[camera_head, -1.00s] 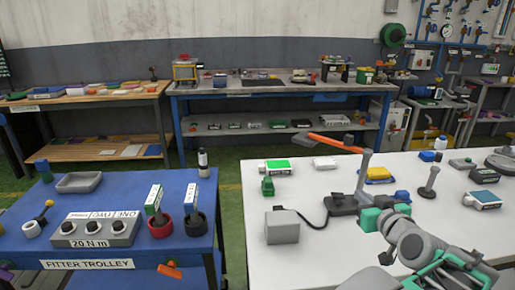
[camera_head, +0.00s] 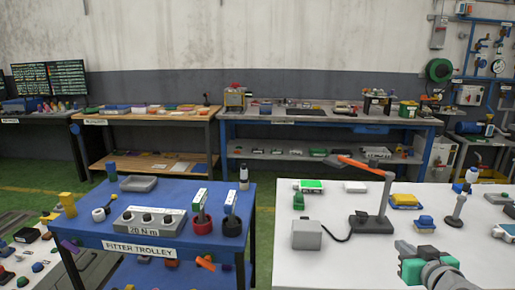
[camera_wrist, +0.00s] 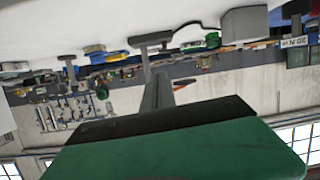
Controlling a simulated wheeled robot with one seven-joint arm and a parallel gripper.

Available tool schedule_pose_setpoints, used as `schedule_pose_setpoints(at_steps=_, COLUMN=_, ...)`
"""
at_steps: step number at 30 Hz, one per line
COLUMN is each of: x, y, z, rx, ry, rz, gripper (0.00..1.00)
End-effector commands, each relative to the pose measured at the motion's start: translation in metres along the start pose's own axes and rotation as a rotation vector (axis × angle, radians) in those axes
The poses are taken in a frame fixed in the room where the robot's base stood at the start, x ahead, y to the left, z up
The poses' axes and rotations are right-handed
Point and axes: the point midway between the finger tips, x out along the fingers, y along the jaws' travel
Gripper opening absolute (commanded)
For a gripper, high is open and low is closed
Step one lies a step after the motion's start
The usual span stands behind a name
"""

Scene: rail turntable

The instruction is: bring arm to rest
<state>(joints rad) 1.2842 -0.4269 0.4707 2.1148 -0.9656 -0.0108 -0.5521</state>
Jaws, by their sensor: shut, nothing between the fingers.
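My gripper (camera_head: 404,248) is at the lower right of the head view, over the near part of the white table (camera_head: 330,272). Its green body and a grey arm link show there. In the wrist view, which looks upside down, the green body fills the bottom and the narrow grey fingers (camera_wrist: 157,95) are together with nothing between them. The gripper stands in front of a lamp-like stand with an orange arm (camera_head: 365,168), a grey post and a dark base; in the head view they are apart.
A grey box (camera_head: 306,235) with a black cord lies left of the stand. Small parts, including a yellow-and-blue item (camera_head: 406,201), lie on the table. A blue fitter trolley (camera_head: 85,232) stands to the left, with a gap between. Workbenches (camera_head: 300,118) line the back wall.

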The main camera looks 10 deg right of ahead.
Motion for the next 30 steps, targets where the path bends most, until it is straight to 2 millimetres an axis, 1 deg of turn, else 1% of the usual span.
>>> schedule_pose_setpoints(at_steps=1, x=0.003, y=-0.01, z=-0.001, rx=-0.004, ry=-0.018, rz=-0.018, gripper=0.0)
schedule_pose_setpoints(at_steps=5, x=0.011, y=-0.036, z=0.003, rx=-0.007, ry=-0.082, rz=-0.063, gripper=0.0)
schedule_pose_setpoints(at_steps=8, x=0.015, y=-0.063, z=0.008, rx=-0.012, ry=-0.147, rz=-0.106, gripper=0.0)
schedule_pose_setpoints(at_steps=11, x=0.018, y=-0.094, z=0.014, rx=-0.02, ry=-0.23, rz=-0.151, gripper=0.0)
schedule_pose_setpoints(at_steps=13, x=0.016, y=-0.119, z=0.019, rx=-0.028, ry=-0.296, rz=-0.183, gripper=0.0)
schedule_pose_setpoints(at_steps=16, x=0.008, y=-0.158, z=0.028, rx=-0.045, ry=-0.408, rz=-0.226, gripper=0.0)
schedule_pose_setpoints(at_steps=17, x=0.004, y=-0.172, z=0.031, rx=-0.051, ry=-0.449, rz=-0.239, gripper=0.0)
schedule_pose_setpoints(at_steps=18, x=-0.005, y=-0.191, z=0.036, rx=-0.062, ry=-0.506, rz=-0.255, gripper=0.0)
schedule_pose_setpoints(at_steps=20, x=-0.022, y=-0.219, z=0.043, rx=-0.081, ry=-0.601, rz=-0.272, gripper=0.0)
schedule_pose_setpoints(at_steps=21, x=-0.037, y=-0.236, z=0.048, rx=-0.094, ry=-0.667, rz=-0.276, gripper=0.0)
schedule_pose_setpoints(at_steps=23, x=-0.061, y=-0.257, z=0.055, rx=-0.112, ry=-0.758, rz=-0.273, gripper=0.0)
schedule_pose_setpoints(at_steps=24, x=-0.077, y=-0.267, z=0.059, rx=-0.121, ry=-0.81, rz=-0.264, gripper=0.0)
schedule_pose_setpoints(at_steps=27, x=-0.108, y=-0.282, z=0.068, rx=-0.137, ry=-0.905, rz=-0.237, gripper=0.0)
schedule_pose_setpoints(at_steps=30, x=-0.126, y=-0.285, z=0.073, rx=-0.142, ry=-0.955, rz=-0.215, gripper=0.0)
